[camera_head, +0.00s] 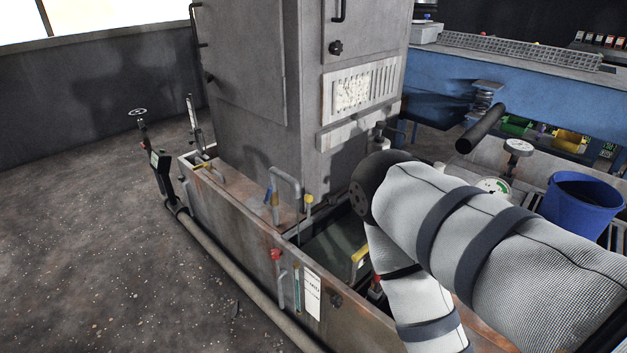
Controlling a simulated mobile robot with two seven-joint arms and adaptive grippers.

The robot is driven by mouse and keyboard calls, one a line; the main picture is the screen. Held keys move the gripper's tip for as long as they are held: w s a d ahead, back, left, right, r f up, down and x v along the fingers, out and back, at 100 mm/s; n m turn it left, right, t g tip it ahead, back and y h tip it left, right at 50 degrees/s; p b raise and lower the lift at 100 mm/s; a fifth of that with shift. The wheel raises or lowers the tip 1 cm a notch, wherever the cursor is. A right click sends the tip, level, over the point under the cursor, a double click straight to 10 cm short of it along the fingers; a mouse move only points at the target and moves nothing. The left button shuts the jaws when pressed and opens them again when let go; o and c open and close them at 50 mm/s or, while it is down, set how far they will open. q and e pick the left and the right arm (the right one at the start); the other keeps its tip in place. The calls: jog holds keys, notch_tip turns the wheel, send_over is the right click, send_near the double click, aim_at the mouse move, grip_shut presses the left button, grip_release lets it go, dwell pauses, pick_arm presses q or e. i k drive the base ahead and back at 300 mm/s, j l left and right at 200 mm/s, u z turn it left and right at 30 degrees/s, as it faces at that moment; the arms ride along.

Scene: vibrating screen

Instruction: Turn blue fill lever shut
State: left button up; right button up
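A small blue lever (267,196) stands roughly upright beside a bent grey pipe (292,183) at the near rim of the metal tank (240,235), below the tall grey cabinet. I take this to be the blue fill lever; it is too small to tell whether its valve is open or shut. My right arm, in a pale sleeve with dark bands, comes in from the right, bends, and runs down out of the bottom edge. Its gripper is not in view. My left arm and gripper are not in view. Nothing visible touches the blue lever.
A red-topped valve (276,254) and a white label (312,293) are on the tank's front. A yellow handle (360,255) is close to my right arm. A long pipe (232,275) runs along the floor. A blue bucket (580,204) stands at right. Floor at left is open.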

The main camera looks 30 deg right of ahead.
aim_at(266, 200)
jog(key=i+l+z, duration=0.35)
jog(key=i+j+z, duration=0.1)
jog(key=z, duration=0.25)
jog(key=i+j+z, duration=0.2)
jog(key=z, duration=0.15)
